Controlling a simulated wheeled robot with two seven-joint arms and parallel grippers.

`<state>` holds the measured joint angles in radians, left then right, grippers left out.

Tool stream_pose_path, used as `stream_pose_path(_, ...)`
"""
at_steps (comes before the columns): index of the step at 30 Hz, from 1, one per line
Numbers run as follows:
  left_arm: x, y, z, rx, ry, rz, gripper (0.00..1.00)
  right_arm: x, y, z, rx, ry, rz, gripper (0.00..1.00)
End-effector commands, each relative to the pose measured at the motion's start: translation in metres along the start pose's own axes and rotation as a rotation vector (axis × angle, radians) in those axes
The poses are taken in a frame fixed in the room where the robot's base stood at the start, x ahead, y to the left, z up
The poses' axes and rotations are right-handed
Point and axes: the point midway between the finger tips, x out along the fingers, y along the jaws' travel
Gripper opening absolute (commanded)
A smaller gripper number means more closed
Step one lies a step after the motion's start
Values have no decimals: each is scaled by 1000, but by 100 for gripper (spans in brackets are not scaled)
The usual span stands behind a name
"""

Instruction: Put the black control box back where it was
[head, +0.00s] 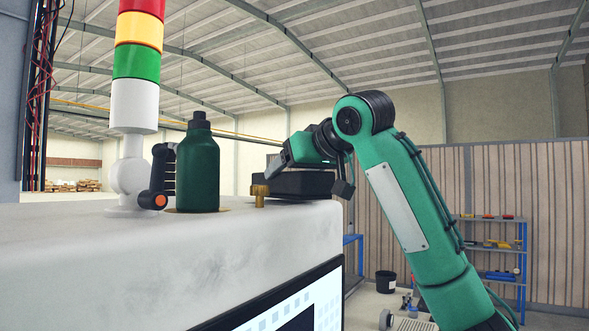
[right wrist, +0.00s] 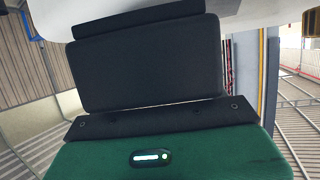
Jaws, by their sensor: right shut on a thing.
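The black control box (head: 297,186) is a flat dark slab at the right end of the white cabinet's top (head: 110,240). My right gripper (head: 308,177) reaches over it from the right, with a finger at either side, and is shut on it. In the right wrist view the box (right wrist: 150,62) fills the middle, in front of the green palm. Whether its underside touches the cabinet top cannot be told. My left gripper is not in view.
A dark green bottle (head: 198,170), a brass fitting (head: 260,195), a black piece with an orange end (head: 158,180) and a red-yellow-green signal tower (head: 136,60) stand left of the box. A screen (head: 290,310) is on the cabinet's front. A blue shelf (head: 500,255) stands behind.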

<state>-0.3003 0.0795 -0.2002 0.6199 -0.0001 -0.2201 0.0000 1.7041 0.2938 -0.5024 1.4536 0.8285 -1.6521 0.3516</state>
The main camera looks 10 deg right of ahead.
Motion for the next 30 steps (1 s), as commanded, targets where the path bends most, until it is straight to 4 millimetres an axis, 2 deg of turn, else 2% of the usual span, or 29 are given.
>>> stream_pose_path(13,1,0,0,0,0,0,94,3,0,8,-1,2,0,34)
stream_pose_path(14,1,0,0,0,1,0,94,3,0,8,-1,0,0,74)
stream_pose_path(17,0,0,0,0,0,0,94,3,0,7,-1,0,0,94)
stream_pose_path(30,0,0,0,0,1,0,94,3,0,7,-1,0,0,94)
